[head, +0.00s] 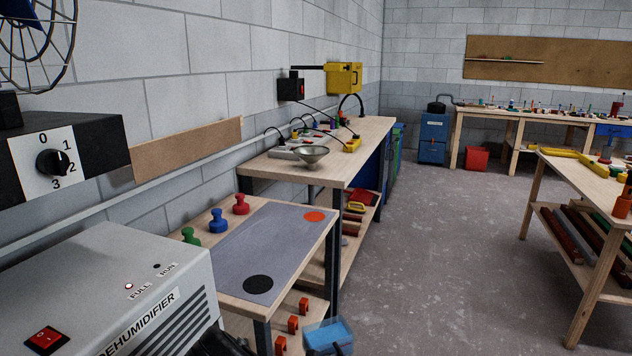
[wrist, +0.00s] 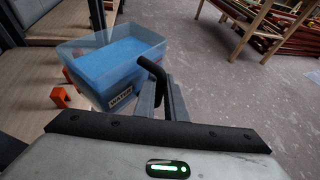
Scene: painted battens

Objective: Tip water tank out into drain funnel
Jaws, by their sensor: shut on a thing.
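The water tank (wrist: 112,72) is a clear open box with blue water in it and a label reading WATER. It looks roughly level. My gripper (wrist: 170,98) is shut on the tank's black bar handle (wrist: 151,68), at the tank's near right side. In the head view the tank (head: 328,335) shows at the bottom edge, by the front of the low bench; most of my gripper is out of frame there. The drain funnel (head: 311,156) is a grey metal bowl on the front of the farther bench, well above and beyond the tank.
The low bench (head: 326,228) has a grey mat and coloured knobs on top and orange clips (head: 293,325) below. Open floor (head: 430,270) lies to the right, with a worktable (head: 590,172) beyond.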

